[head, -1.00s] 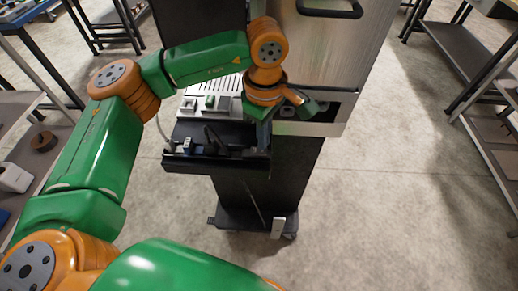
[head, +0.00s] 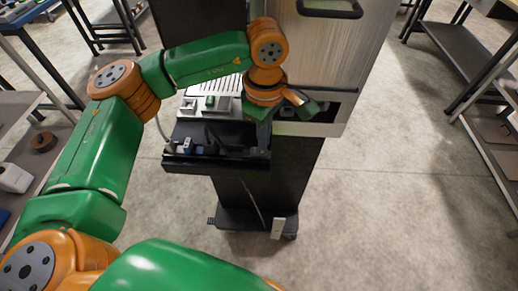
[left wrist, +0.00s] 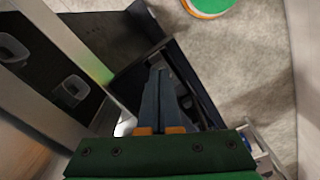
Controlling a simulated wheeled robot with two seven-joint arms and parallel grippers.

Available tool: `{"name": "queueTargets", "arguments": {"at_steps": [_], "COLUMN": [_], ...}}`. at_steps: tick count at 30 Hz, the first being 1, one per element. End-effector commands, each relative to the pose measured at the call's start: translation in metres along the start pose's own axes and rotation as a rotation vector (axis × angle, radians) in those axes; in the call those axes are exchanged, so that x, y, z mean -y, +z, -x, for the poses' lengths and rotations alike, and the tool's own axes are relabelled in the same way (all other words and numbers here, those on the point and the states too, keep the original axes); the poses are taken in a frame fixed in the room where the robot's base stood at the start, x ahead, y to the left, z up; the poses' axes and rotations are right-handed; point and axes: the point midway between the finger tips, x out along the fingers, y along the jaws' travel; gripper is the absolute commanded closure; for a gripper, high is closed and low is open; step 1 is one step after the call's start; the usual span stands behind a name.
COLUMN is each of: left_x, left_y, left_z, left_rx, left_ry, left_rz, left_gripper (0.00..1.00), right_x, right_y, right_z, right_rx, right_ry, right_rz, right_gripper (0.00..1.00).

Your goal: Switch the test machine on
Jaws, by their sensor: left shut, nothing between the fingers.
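The test machine (head: 335,60) is a tall brushed-metal cabinet with a dark handle at its top. A black panel strip (head: 318,117) runs along its lower front and is partly hidden by my left wrist. In the left wrist view the black panel (left wrist: 40,72) shows two pale oval fittings, and a green glow lies along its edge. I cannot tell which fitting is a switch or its state. My left gripper (left wrist: 160,85) is shut and empty, its fingers beside the panel and apart from it. In the head view the dark fingers blend into the black shelf. My right gripper is out of view.
A black shelf (head: 215,163) juts out left of the machine, with small parts at its front. A light grey fixture (head: 215,102) with a green piece stands behind it. Racks stand at the left and right. The floor at the right front is clear.

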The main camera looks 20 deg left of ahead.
Motion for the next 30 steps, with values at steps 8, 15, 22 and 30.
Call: {"name": "queueTargets", "arguments": {"at_steps": [8, 15, 22, 30], "left_x": [0.0000, 0.0000, 0.0000, 0.0000], "left_y": [0.0000, 0.0000, 0.0000, 0.0000], "left_z": [0.0000, -0.0018, -0.0055, -0.0095], "left_rx": [0.000, 0.000, 0.000, 0.000], "left_ry": [0.000, 0.000, 0.000, 0.000], "left_rz": [0.000, 0.000, 0.000, 0.000], "left_gripper": [1.00, 1.00, 1.00, 1.00], "right_x": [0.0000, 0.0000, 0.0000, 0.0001], "right_y": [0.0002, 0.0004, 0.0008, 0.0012], "right_z": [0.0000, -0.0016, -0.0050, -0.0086], "right_rx": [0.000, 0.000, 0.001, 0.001], "right_ry": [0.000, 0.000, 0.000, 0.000], "right_rz": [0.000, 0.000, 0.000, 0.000], "right_gripper": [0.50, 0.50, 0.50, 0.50]}}
